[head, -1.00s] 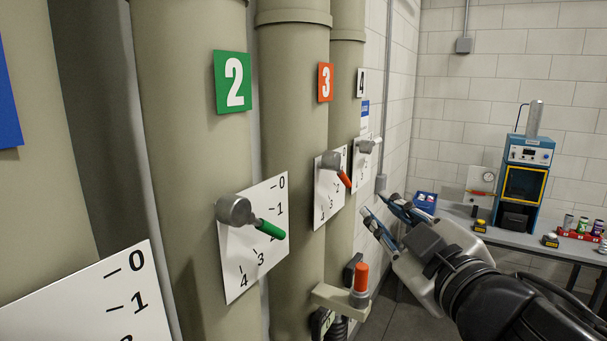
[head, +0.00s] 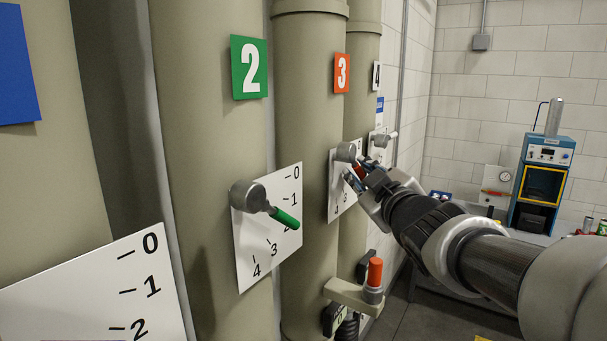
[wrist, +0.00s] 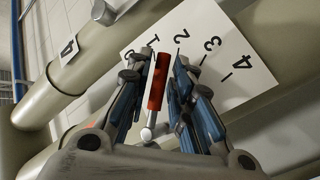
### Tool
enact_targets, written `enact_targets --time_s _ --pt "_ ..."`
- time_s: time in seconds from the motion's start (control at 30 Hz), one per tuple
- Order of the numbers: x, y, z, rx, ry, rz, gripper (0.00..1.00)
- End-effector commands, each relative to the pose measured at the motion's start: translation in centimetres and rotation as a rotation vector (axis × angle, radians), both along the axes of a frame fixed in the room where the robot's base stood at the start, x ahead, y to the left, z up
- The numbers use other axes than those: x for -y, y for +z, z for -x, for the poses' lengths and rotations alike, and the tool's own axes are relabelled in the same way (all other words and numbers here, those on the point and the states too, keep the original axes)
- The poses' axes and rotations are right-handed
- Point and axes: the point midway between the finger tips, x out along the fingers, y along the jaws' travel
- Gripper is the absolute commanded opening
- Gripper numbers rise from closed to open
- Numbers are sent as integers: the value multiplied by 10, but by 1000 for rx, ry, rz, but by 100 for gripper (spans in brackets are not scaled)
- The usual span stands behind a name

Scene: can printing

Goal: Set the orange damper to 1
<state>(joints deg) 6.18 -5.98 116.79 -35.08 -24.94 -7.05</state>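The orange damper is on the pipe with the orange 3 sign (head: 341,73). Its grey hub (head: 348,151) stands in front of a white scale plate (head: 337,200). In the head view, my gripper (head: 362,174) is at the lever and covers most of it. In the wrist view, the orange handle (wrist: 157,88) lies between the two fingers of my gripper (wrist: 158,74). The fingers are apart, with one on each side of the handle. The wrist view shows the handle in front of the plate (wrist: 262,82), near the 1 and 2 marks; its exact setting is unclear.
The green damper lever (head: 285,218) is on the nearer pipe to the left. The white-handled damper (head: 382,140) is just beyond the orange one. An orange-capped fitting on a bracket (head: 347,294) sits below. A bench with a blue machine (head: 543,170) stands at the back right.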

Motion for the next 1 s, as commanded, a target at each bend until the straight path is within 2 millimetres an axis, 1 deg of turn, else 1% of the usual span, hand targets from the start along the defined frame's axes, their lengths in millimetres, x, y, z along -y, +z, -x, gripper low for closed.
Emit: enact_targets --time_s 0.2,0.53,1.0 --pt "0 0 0 0 0 0 21" --pt "0 0 0 0 0 0 0" --pt "0 0 0 0 0 1 0"
